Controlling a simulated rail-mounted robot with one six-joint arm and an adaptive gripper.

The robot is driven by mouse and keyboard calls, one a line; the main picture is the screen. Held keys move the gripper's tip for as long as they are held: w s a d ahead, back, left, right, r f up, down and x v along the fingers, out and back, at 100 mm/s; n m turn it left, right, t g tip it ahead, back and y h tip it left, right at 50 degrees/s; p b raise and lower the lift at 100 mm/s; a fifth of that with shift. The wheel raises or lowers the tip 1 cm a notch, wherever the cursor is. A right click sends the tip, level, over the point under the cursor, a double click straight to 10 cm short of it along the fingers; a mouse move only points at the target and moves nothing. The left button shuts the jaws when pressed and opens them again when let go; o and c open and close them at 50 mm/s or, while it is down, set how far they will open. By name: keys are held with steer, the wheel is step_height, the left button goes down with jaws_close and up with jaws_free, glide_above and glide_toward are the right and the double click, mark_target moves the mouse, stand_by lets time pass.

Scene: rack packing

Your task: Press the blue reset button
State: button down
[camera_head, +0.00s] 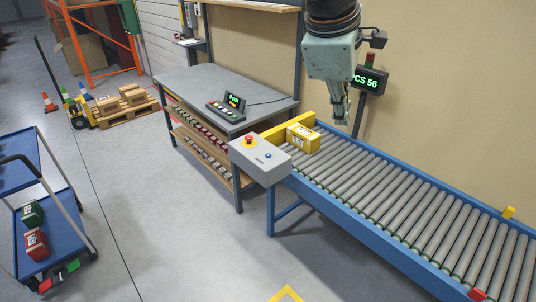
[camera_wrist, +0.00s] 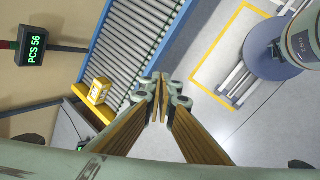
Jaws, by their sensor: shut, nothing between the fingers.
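A yellow box (camera_head: 303,138) lies on the conveyor's (camera_head: 400,200) end, against a yellow stop bar. A display (camera_head: 370,80) reading "PCS 56" stands behind. A workbench (camera_head: 214,85) with a button panel is to the left. A blue trolley (camera_head: 50,235) holds a green and a red box.

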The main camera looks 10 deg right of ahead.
steer(key=w+f+n+h+p, duration=0.1)
steer(key=w+n, duration=0.2)
steer(key=w, duration=0.4)
steer(key=w+f+n+p, duration=0.1)
steer(key=w+f+n, duration=0.1)
steer(key=w, duration=0.5)
steer(key=n+t+h+p, duration=0.25)
steer(key=n+p, duration=0.55)
steer(key=n, duration=1.2)
glide_above(267, 155)
step_height(267, 155, down, 30)
steer(key=shift+t+y, duration=0.35)
steer(key=shift+f, duration=0.1)
steer(key=shift+f+b, duration=2.6)
steer(key=shift+f, duration=1.65)
